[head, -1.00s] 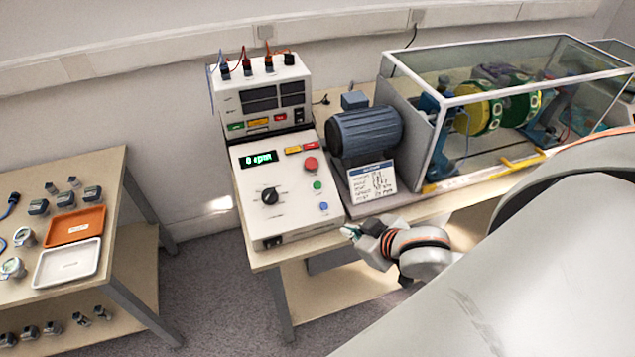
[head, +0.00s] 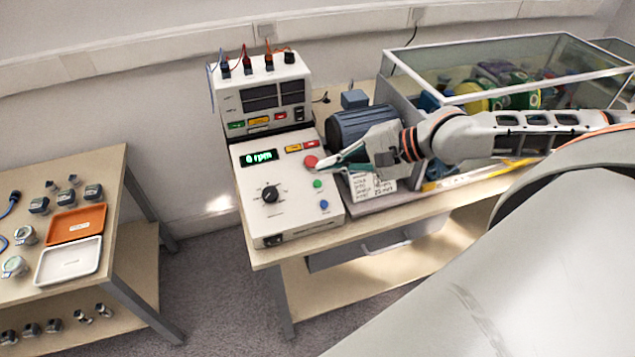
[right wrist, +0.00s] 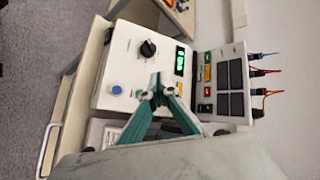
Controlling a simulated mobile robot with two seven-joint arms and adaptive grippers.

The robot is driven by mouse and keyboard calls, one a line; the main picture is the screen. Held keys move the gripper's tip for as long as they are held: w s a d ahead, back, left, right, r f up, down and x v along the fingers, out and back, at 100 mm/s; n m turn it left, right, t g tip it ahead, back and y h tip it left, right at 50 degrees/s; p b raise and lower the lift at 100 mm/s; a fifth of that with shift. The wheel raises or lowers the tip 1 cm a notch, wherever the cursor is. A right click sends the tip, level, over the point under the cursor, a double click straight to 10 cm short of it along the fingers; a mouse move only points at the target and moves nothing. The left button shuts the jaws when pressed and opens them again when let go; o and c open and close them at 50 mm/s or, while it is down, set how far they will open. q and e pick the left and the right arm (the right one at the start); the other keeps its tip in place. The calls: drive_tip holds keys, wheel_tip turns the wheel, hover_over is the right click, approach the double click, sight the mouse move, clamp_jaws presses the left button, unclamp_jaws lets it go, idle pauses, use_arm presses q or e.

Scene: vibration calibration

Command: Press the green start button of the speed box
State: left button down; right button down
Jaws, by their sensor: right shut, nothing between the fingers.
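The speed box (head: 256,215) is a white sloped box on the bench, with a lit green display (head: 259,156) reading 0 rpm. Its green button (head: 318,184) sits between the red button (head: 311,162) above and the blue button (head: 324,205) below. My right gripper (head: 321,167) is shut and empty, its tips over the right side of the panel near the red and green buttons. In the right wrist view the shut fingertips (right wrist: 158,96) lie over the panel close to the green button (right wrist: 138,94). I cannot tell whether they touch it. My left gripper is not in view.
A grey motor (head: 350,126) and a white label card stand right of the box, partly behind my right arm. A clear-walled guard (head: 520,60) covers the rotor. A meter unit (head: 265,95) stands behind the box. A side table (head: 110,185) with trays is at left.

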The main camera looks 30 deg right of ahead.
sight(317, 184)
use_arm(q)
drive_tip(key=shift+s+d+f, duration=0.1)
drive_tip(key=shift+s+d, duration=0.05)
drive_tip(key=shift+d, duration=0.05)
